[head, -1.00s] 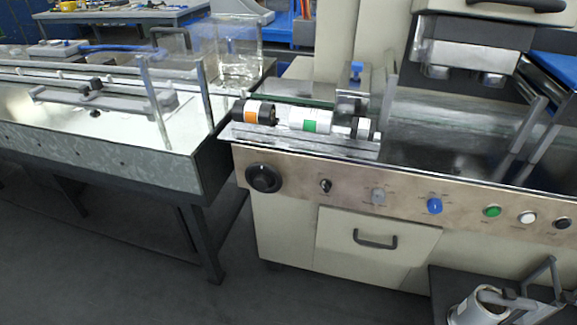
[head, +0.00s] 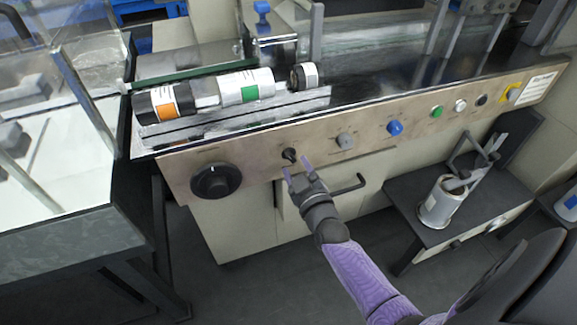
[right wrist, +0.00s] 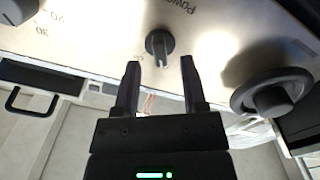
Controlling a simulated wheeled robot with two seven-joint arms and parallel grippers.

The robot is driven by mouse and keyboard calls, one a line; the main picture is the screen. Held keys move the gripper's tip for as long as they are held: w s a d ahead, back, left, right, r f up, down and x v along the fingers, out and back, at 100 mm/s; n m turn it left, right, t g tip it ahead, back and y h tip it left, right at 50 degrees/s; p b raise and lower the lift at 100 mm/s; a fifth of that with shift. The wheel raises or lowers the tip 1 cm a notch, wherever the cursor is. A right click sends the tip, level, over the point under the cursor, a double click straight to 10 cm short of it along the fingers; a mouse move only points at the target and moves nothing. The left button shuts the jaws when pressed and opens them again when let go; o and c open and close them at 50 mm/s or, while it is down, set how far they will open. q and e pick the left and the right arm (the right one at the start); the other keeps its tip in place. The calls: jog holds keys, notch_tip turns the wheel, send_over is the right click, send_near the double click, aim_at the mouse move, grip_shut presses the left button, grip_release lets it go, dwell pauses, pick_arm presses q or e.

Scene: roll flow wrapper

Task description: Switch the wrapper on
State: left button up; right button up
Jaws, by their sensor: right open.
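The wrapper's beige control panel (head: 235,158) carries a small black power switch (head: 289,154). My right gripper (head: 296,167) is open and empty, directly in front of the panel at the switch. In the right wrist view the open fingertips (right wrist: 160,65) stand on either side of the switch's line, just short of it; I cannot tell whether they touch it. My left gripper is not in view.
A large black dial (head: 215,181) is left of the switch. A grey knob (head: 345,141), blue knob (head: 395,127) and green button (head: 437,111) are to the right. A roll stand (head: 440,205) stands at right.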

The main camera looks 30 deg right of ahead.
jog(key=shift+b+x, duration=0.3)
jog(key=shift+x, duration=0.9)
grip_shut()
